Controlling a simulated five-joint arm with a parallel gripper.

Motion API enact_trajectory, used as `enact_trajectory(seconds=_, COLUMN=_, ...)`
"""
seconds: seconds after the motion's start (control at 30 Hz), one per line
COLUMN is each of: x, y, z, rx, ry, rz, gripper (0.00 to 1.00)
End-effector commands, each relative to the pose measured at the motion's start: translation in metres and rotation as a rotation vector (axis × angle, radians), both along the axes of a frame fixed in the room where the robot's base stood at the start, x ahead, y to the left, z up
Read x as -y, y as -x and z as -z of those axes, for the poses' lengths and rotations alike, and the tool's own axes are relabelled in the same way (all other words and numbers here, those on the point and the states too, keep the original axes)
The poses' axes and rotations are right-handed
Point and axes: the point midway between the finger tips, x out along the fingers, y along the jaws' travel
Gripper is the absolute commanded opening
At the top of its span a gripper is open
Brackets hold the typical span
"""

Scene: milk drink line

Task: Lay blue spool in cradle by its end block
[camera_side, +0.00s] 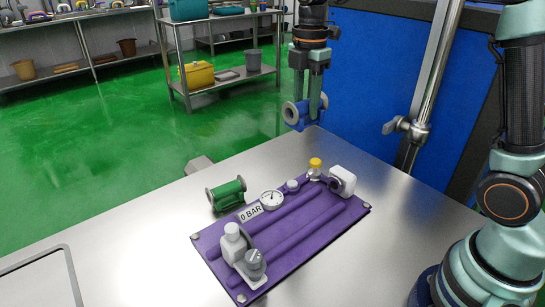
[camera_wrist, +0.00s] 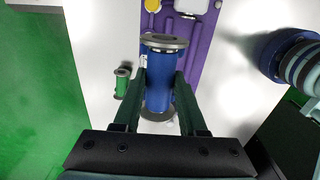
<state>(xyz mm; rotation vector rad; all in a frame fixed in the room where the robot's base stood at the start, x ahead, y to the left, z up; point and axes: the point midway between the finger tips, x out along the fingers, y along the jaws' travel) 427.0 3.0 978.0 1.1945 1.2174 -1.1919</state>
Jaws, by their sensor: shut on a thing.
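The blue spool (camera_side: 298,112) is held in the air above the far end of the table, with grey flanges at its ends. My gripper (camera_side: 307,100) is shut on it. In the wrist view the blue spool (camera_wrist: 159,80) lies between the two fingers of my gripper (camera_wrist: 158,88). The purple cradle plate (camera_side: 290,243) lies on the table below and nearer the camera, with long raised ribs. A white end block (camera_side: 342,180) stands at its far right end, and a white fitting (camera_side: 232,240) with a grey knob stands at its near end. No spool lies between them.
A green spool (camera_side: 229,194) lies on the table (camera_side: 130,240) left of the plate. A gauge (camera_side: 271,199), a "0 BAR" label and a yellow-capped fitting (camera_side: 315,165) rise along the plate's left edge. A blue panel (camera_side: 385,80) and a metal post (camera_side: 432,80) stand behind.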

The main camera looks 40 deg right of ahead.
Motion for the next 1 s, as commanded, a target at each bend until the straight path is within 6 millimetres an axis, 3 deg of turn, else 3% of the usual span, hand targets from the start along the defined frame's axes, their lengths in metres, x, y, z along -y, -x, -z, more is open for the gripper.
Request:
enact_trajectory(seconds=0.2, x=0.004, y=0.042, z=0.006, rx=0.002, ry=0.000, rz=0.015, gripper=0.00)
enact_trajectory(seconds=0.47, x=0.005, y=0.060, z=0.018, rx=-0.002, ry=0.000, rz=0.021, gripper=0.00)
enact_trajectory(seconds=1.0, x=0.005, y=0.061, z=0.142, rx=-0.008, ry=0.000, rz=0.021, gripper=0.00)
